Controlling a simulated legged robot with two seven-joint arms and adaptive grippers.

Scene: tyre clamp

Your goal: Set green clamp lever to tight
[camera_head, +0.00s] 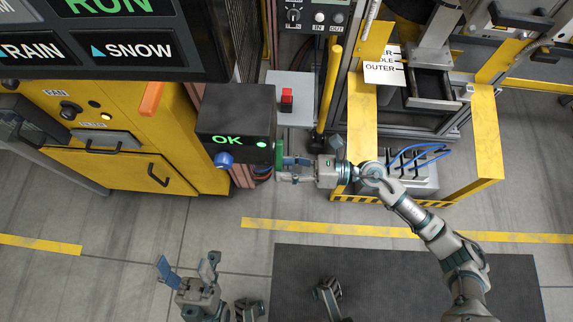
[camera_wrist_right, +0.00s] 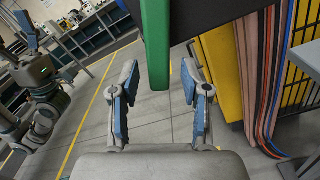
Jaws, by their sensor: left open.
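The green clamp lever (camera_head: 279,158) is on the right side of a black box (camera_head: 236,112) with a lit "OK" display. My right gripper (camera_head: 284,169) is beside the lever, with its fingers pointing left towards the box. In the right wrist view the green lever (camera_wrist_right: 155,42) hangs down from the top, between the two spread fingers in the picture and nearer the left one. The fingers do not close on it; whether one touches it I cannot tell. My left gripper (camera_head: 188,272) is open and empty, low in the head view, well away from the box.
A blue knob (camera_head: 224,160) sticks out of the box's front. A red button (camera_head: 287,98) is on a grey panel behind. A yellow cabinet (camera_head: 130,140) stands left and a yellow frame (camera_head: 487,130) right. Cables (camera_wrist_right: 265,75) hang beside the lever. Floor in front is clear.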

